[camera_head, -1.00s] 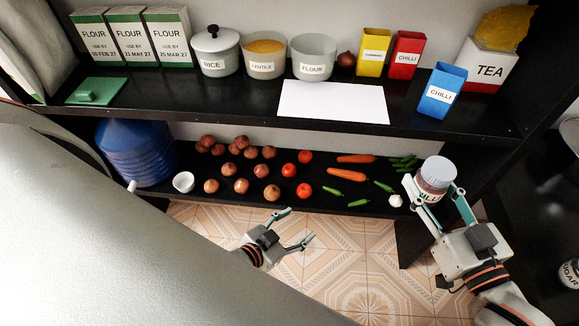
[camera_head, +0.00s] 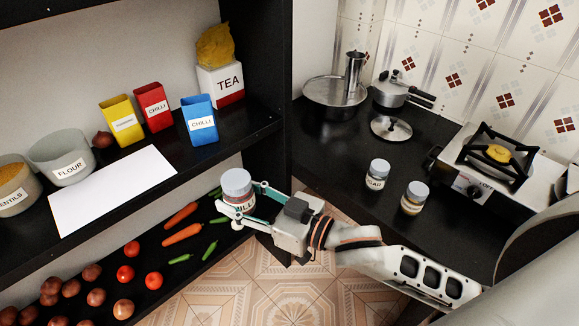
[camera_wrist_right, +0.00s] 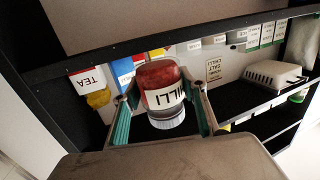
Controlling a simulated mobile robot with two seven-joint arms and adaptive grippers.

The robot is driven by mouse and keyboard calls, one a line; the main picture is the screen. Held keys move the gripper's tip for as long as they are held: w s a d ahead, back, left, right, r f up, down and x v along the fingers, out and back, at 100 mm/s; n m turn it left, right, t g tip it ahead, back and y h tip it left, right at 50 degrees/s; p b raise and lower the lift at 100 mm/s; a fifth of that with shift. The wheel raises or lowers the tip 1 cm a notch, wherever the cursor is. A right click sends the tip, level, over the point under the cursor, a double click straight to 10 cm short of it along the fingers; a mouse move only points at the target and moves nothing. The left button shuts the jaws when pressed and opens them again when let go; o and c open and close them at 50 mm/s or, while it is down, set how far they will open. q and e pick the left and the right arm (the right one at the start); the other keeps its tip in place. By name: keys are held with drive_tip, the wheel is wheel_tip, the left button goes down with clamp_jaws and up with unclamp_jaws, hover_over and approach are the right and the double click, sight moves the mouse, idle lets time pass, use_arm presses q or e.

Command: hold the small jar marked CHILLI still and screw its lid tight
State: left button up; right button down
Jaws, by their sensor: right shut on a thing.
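The small jar marked CHILLI (camera_head: 243,203) is held upright in my right gripper (camera_head: 242,206), in front of the shelf unit and above its lower shelf. Its grey-blue lid (camera_head: 236,182) sits on top; I cannot tell how tight it is. In the right wrist view the picture is upside down: the red jar with its white label (camera_wrist_right: 163,97) is between the two green-padded fingers (camera_wrist_right: 160,100), and the lid (camera_wrist_right: 167,123) points down. My left gripper is not in view.
Vegetables lie on the lower shelf. On the counter at right stand two small jars, a SUGAR jar (camera_head: 377,175) and another (camera_head: 414,198), by a stove (camera_head: 497,160).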

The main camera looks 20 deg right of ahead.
drive_tip(key=w+d+r+m+t+h+b, duration=0.2)
drive_tip(key=w+d+r+m+h, duration=0.15)
drive_tip(key=w+d, duration=0.5)
drive_tip(key=w+d+r+m+t+h+b, duration=0.25)
drive_tip(key=w+d+r+h, duration=0.2)
drive_tip(key=w+d, duration=0.4)
drive_tip(key=w+d+f+m+g+h+b, duration=0.1)
drive_tip(key=w+d+f+m+h+b, duration=0.1)
drive_tip(key=d+h, duration=0.3)
drive_tip(key=w+d+f+m+g+h+b, duration=0.1)
drive_tip(key=w+d+f+m+h+b, duration=0.1)
drive_tip(key=d, duration=1.2)
drive_tip(key=f+m+h, duration=0.1)
drive_tip(key=m+h, duration=0.1)
drive_tip(key=shift+w+f+h, duration=0.2)
drive_tip(key=shift+f+h, duration=0.15)
drive_tip(key=shift+h, duration=0.05)
drive_tip(key=shift+d, duration=0.1)
drive_tip(key=shift+f, duration=0.1)
